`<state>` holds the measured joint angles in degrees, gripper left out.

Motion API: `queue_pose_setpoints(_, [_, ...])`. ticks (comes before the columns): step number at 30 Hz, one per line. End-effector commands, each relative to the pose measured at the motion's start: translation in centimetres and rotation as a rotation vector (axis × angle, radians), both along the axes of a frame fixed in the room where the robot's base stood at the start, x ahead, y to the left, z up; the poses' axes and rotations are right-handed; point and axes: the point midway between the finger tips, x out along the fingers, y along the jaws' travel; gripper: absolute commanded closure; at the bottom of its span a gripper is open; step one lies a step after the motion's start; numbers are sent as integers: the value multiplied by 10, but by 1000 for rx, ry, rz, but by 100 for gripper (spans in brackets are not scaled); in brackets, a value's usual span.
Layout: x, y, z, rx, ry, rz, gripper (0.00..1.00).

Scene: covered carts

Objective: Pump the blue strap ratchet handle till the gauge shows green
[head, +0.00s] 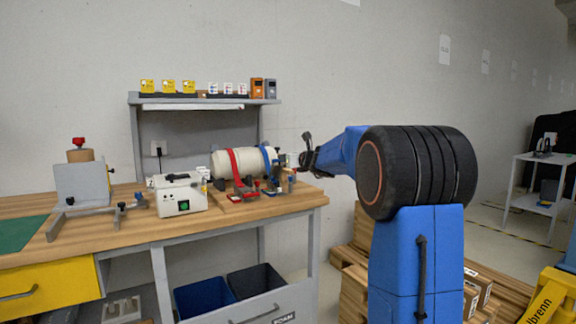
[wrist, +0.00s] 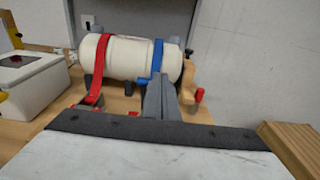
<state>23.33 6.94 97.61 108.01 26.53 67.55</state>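A cream cylinder (head: 243,161) lies on its side on the workbench, with a red strap and a blue strap (head: 267,156) around it. In the wrist view the blue strap (wrist: 157,58) runs over the cylinder's right part and down its front. Below it, my gripper (wrist: 163,86) has its grey fingers side by side with no clear gap, and nothing shows between them. The fingers cover the place below the blue strap, so I cannot make out its ratchet handle. In the head view my gripper (head: 304,160) is just right of the cylinder. I cannot make out a gauge reading.
The red strap (wrist: 97,68) has a red handle low on the left. A red knob (wrist: 199,95) on a wooden piece is close right of my fingers. A white box (head: 180,195) stands on the bench left of the cylinder. Wooden pallets (head: 350,255) are right of the bench.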

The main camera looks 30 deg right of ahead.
Motion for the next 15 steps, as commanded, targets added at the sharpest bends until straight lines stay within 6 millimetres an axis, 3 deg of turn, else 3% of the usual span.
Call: queue_pose_setpoints(15, [10,1,7,0,-1,1,100])
